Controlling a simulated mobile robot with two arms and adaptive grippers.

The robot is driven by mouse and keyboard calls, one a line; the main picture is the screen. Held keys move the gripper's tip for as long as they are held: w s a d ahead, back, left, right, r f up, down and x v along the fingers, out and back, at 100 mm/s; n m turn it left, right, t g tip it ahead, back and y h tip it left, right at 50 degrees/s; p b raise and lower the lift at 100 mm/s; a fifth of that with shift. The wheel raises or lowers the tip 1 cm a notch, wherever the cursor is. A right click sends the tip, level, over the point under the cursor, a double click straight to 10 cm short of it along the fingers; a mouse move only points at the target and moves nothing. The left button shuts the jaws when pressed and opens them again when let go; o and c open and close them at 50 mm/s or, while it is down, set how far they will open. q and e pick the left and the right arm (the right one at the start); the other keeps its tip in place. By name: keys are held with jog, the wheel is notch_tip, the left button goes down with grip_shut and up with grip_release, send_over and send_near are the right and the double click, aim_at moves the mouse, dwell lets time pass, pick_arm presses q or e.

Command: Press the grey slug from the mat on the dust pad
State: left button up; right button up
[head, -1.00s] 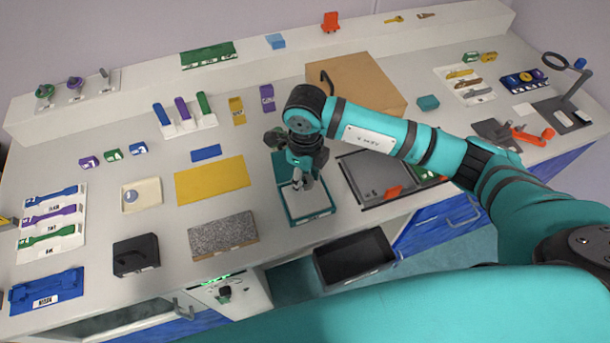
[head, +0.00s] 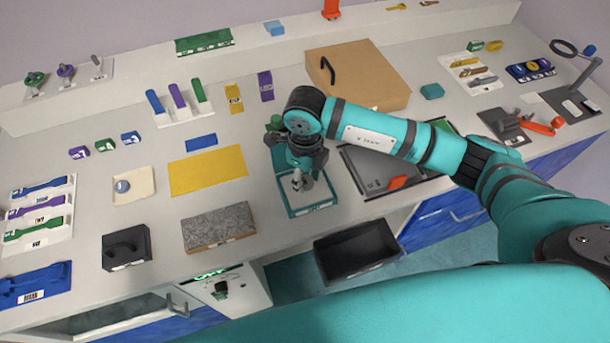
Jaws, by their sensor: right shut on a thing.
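The teal-framed pad (head: 318,198) with a pale grey surface, which I take as the dust pad, lies near the front middle of the bench. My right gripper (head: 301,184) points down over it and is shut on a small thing. The held thing is too small and too covered by the fingers to make out, so I cannot tell if it is the grey slug or if it touches the pad. A yellow mat (head: 208,170) lies left of the pad, with no slug visible on it. My left gripper is out of view.
A speckled grey slab (head: 218,228) lies front left of the pad. A dark tray (head: 368,176) with an orange piece is close on its right. A black bin (head: 356,252) sits below the bench edge.

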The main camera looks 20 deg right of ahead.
jog(key=shift+f+b, duration=0.5)
jog(key=shift+f, duration=0.05)
dwell(0.6)
jog(key=shift+f, duration=0.1)
dwell(1.8)
jog(key=shift+r+p, duration=1.75)
jog(key=shift+r, duration=1.85)
